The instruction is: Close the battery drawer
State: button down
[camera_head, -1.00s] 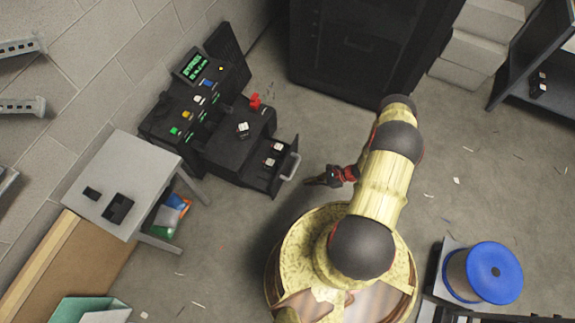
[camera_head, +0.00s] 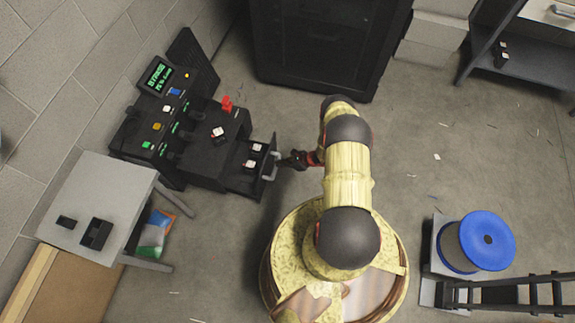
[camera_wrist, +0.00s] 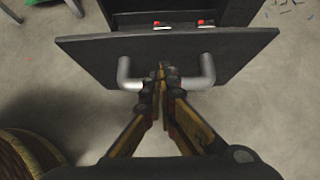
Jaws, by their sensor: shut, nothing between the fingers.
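The battery drawer (camera_head: 243,181) stands open from the black cabinet, and two small white-and-red batteries (camera_head: 257,147) (camera_head: 250,164) lie in it. Its dark front panel (camera_wrist: 85,60) and grey bar handle (camera_wrist: 207,70) show in the wrist view. My gripper (camera_head: 284,161) is at the handle, just outside the drawer front. In the wrist view my gripper (camera_wrist: 161,72) is shut and empty, its fingertips over the middle of the handle, between its two posts. The fingers hide the middle of the bar; I cannot tell whether they touch it.
The cabinet top (camera_head: 205,150) carries a red part (camera_head: 227,103) and a white-and-red block (camera_head: 218,133). A grey table (camera_head: 85,185) stands at the left. A blue spool (camera_head: 487,240) is at the right. A tall black rack (camera_head: 320,45) stands behind. The floor around the drawer front is clear.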

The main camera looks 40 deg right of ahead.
aim_at(266, 164)
jog(key=shift+w+a+f+b, duration=0.1)
jog(key=shift+w+a+b, duration=0.15)
jog(key=shift+w+a, duration=0.55)
jog(key=shift+w+a+b, duration=0.2)
jog(key=shift+w+a, duration=0.35)
jog(key=shift+w, duration=0.35)
